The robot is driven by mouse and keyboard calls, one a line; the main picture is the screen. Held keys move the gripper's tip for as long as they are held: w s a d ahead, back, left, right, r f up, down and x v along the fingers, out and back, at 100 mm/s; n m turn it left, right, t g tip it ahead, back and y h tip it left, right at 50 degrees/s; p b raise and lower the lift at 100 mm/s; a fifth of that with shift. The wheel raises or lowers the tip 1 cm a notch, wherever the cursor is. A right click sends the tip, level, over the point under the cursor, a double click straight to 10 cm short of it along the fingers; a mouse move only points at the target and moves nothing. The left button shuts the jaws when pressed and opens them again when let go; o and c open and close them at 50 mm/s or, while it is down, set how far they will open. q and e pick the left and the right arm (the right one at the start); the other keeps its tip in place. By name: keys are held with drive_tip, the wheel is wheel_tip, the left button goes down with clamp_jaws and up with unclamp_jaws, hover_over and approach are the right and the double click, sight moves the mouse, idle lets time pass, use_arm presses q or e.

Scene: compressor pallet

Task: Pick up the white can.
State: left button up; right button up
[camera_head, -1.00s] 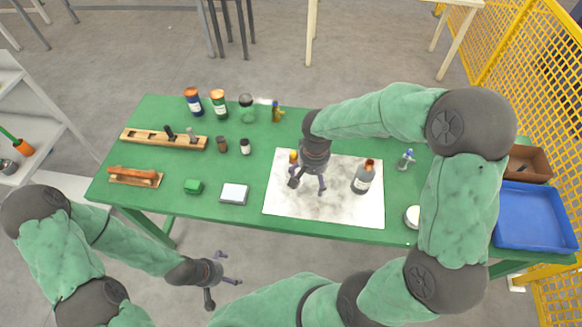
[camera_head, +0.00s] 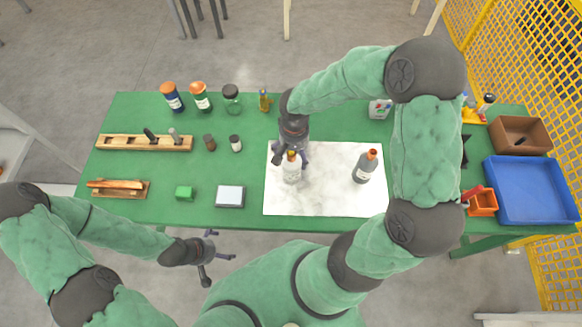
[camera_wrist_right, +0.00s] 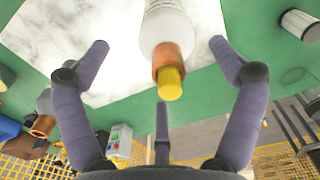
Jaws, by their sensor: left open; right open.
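The white can (camera_head: 291,173), with a copper-coloured neck and yellow cap, stands on the marble-patterned board. In the right wrist view the white can (camera_wrist_right: 165,25) is between my spread fingers, cap toward the palm. My right gripper (camera_head: 292,155) is open over and behind the can in the head view and partly covers it. No finger visibly closes on it. My left gripper (camera_head: 213,256) is open and empty, in front of the table's near edge.
A grey bottle (camera_head: 364,168) stands on the same board (camera_head: 330,200), right of the can. A small white-capped jar (camera_head: 235,144) and grey-white block (camera_head: 230,196) are to the left. A blue tray (camera_head: 530,190) is far right. My right arm hides part of the table.

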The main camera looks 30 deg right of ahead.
sight(291, 166)
drive_tip(key=shift+w+a+f+b, duration=0.15)
drive_tip(key=shift+f+b, duration=0.1)
drive_tip(key=shift+f, duration=1.1)
drive_tip(key=shift+w+a+f+b, duration=0.15)
drive_tip(key=shift+f+b, duration=0.1)
drive_tip(key=shift+f, duration=1.1)
drive_tip(key=shift+r, duration=0.1)
drive_tip(key=c, duration=1.8)
